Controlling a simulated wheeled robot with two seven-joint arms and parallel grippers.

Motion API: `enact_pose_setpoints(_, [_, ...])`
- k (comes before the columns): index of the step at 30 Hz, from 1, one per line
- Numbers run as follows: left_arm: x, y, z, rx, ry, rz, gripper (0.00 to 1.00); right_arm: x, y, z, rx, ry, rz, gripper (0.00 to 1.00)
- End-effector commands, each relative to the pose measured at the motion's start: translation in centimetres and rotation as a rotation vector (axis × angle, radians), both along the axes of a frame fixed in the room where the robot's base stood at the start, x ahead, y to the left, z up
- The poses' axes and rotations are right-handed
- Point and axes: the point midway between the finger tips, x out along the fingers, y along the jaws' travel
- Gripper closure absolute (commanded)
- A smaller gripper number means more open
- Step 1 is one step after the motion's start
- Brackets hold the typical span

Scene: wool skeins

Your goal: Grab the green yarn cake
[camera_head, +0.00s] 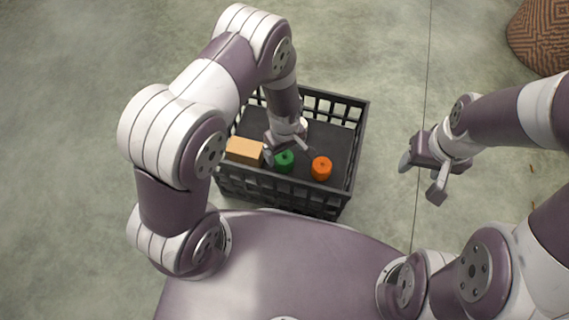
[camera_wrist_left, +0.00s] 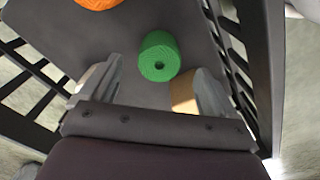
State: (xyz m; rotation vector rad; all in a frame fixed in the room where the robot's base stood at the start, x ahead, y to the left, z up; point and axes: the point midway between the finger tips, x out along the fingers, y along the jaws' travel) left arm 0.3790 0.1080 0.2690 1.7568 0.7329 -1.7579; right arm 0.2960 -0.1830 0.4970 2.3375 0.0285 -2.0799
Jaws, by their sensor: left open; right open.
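The green yarn cake (camera_head: 284,162) stands in the black crate (camera_head: 362,128), between a tan block and the orange yarn cake (camera_head: 321,168). My left gripper (camera_head: 287,152) is inside the crate, open, right by the green yarn cake. In the left wrist view the green yarn cake (camera_wrist_left: 159,57) lies ahead of and between the two open fingers (camera_wrist_left: 150,88), with no finger seen closed on it. My right gripper (camera_head: 421,179) is open and empty, outside the crate to the right.
The crate's slatted walls surround the left gripper. A brown patterned object (camera_head: 543,38) stands at the top right.

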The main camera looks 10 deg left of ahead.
Motion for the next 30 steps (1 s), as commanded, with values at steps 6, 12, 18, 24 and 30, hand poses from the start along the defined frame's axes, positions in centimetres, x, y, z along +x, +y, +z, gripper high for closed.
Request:
enact_pose_setpoints(6, [0.3, 0.2, -4.4, 0.001, 0.001, -0.001, 0.10, 0.0, 0.0, -4.2, 0.000, 0.000, 0.000, 0.41])
enact_pose_setpoints(12, [0.3, 0.2, -4.8, 0.000, 0.000, -0.001, 0.10, 0.0, 0.0, -4.3, 0.000, -0.001, 0.000, 0.41])
enact_pose_setpoints(18, [0.3, 0.2, -4.8, 0.000, 0.000, -0.001, 0.49, 0.0, 0.0, -4.2, 0.000, -0.001, 0.000, 0.41])
enact_pose_setpoints(24, [0.3, 0.2, -4.8, 0.000, 0.000, -0.001, 0.70, 0.0, 0.0, -4.2, 0.000, -0.001, 0.000, 0.41])
enact_pose_setpoints(30, [0.3, 0.2, -4.2, 0.000, 0.000, -0.001, 0.70, 0.0, 0.0, -3.8, 0.000, -0.001, 0.000, 0.41])
